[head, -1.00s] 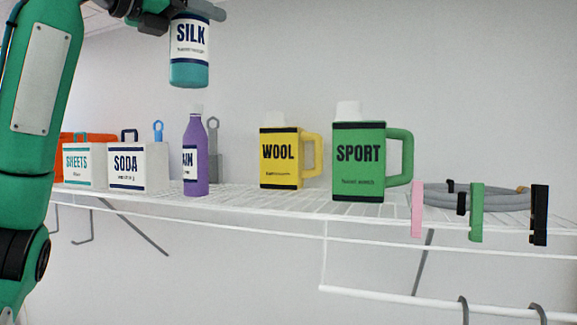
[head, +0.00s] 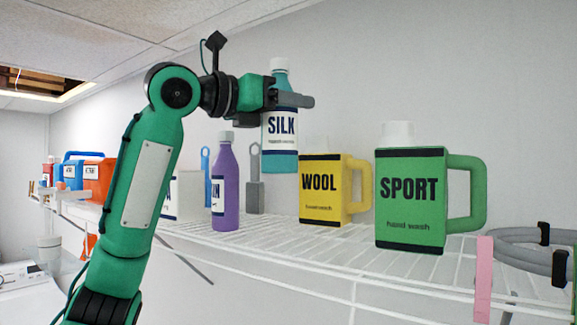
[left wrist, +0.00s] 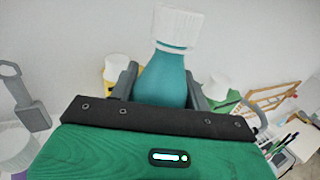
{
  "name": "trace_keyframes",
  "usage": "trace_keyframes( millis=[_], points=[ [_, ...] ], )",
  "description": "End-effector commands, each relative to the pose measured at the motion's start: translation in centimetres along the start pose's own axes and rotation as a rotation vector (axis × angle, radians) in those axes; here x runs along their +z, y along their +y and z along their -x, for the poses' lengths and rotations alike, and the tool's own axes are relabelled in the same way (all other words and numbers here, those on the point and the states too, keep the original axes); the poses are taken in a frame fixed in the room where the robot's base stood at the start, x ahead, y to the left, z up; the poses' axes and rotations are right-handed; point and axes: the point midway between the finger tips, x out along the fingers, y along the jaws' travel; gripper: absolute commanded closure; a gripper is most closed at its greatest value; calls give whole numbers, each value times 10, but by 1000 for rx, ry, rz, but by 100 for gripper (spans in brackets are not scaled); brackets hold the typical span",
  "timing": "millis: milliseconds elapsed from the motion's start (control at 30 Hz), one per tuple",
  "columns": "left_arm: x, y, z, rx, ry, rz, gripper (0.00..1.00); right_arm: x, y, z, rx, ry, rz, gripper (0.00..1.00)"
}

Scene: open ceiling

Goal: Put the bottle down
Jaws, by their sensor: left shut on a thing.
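The teal SILK bottle (head: 281,130) with a white cap is upright in my left gripper (head: 290,99), which is shut around its upper part. In the head view its base is above the wire shelf (head: 290,250), between the purple bottle (head: 225,190) and the yellow WOOL jug (head: 322,185). The left wrist view shows the bottle's neck and cap (left wrist: 170,70) between the two grey fingers. My right gripper is not in view.
The green SPORT jug (head: 410,200) stands right of the WOOL jug. A grey hanging tool (head: 254,190) is behind the purple bottle. Pink clip (head: 483,280) and grey hose (head: 540,250) are at the right. Bare shelf wires show in front of the jugs.

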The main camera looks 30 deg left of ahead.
Motion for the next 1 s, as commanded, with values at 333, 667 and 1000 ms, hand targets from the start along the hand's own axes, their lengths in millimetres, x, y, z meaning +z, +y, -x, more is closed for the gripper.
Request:
trace_keyframes(
  millis=[333,667,1000],
  points=[
    [-55,1,0,1,0,0,86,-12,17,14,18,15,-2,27],
    [-76,0,0,0,-3,1,86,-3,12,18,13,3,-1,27],
    [-106,1,0,1,-1,1,86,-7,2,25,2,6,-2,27]
  ],
)
